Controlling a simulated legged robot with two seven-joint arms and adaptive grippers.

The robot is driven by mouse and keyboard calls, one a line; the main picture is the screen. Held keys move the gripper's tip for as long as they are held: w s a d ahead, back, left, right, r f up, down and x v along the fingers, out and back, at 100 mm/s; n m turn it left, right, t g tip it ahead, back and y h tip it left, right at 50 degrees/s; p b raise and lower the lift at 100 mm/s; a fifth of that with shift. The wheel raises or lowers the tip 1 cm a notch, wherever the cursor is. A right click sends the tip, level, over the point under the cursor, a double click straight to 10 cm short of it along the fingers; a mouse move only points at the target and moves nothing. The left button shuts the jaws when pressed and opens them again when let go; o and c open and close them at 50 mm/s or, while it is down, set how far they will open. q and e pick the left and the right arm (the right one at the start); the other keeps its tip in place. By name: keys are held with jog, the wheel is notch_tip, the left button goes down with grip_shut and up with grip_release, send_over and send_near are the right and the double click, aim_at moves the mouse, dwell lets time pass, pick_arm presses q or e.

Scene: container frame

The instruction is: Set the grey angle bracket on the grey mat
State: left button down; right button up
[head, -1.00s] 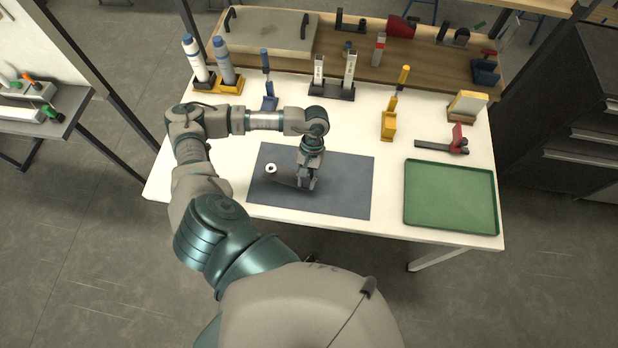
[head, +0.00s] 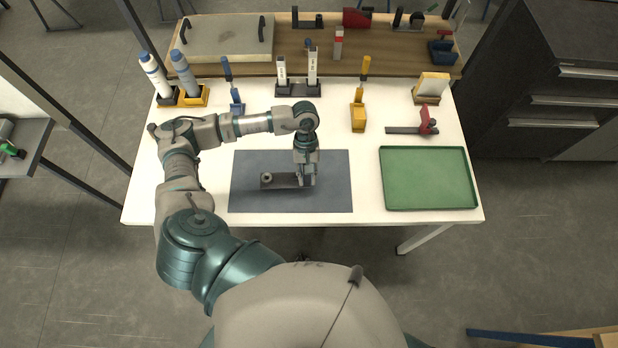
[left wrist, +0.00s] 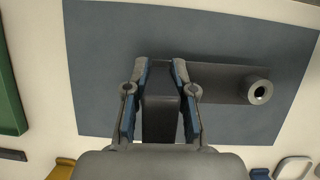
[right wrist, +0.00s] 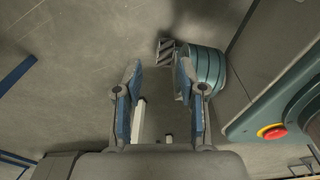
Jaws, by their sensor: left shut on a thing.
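The grey angle bracket (head: 284,181) is over the grey mat (head: 330,200). Its flat plate extends left from my left gripper (head: 307,180) to a round pale ring. In the left wrist view, my left gripper (left wrist: 160,78) is shut on the bracket's dark upright part. The plate (left wrist: 222,80) runs right to the ringed boss, within the mat's outline (left wrist: 110,50). The fingers hide part of the bracket. I cannot tell whether its underside touches the mat. My right gripper (right wrist: 159,72) is open and empty above the floor in the right wrist view.
A green tray (head: 428,206) stands right of the mat. A red-and-black clamp (head: 427,122), a yellow-handled tool (head: 359,116), a blue-handled tool (head: 236,107) and bottles (head: 184,75) stand behind. Bare white table surrounds the mat.

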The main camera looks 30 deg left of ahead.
aim_at(310, 183)
pick_arm(q)
jog(key=shift+w+d, duration=0.3)
jog(key=shift+w, duration=0.05)
jog(key=shift+d+f, duration=0.1)
jog(key=shift+d, duration=0.1)
jog(key=f, duration=0.1)
jog(key=d+f, duration=0.1)
jog(key=f, duration=0.1)
jog(key=shift+p, duration=0.35)
jog(key=shift+a+f, duration=0.1)
jog(key=shift+a, duration=0.15)
jog(key=c, duration=1.3)
grip_release()
jog(key=shift+a, duration=0.15)
jog(key=o, duration=0.3)
jog(key=shift+a+f, duration=0.1)
jog(key=shift+a, duration=0.1)
jog(key=shift+o, duration=0.2)
jog(key=shift+d, duration=0.35)
jog(key=v, duration=0.4)
jog(key=shift+w+d+b, duration=0.1)
jog(key=shift+b, duration=0.3)
jog(key=v, duration=0.8)
jog(key=shift+b, duration=0.4)
pick_arm(e)
jog(key=shift+w, duration=1.1)
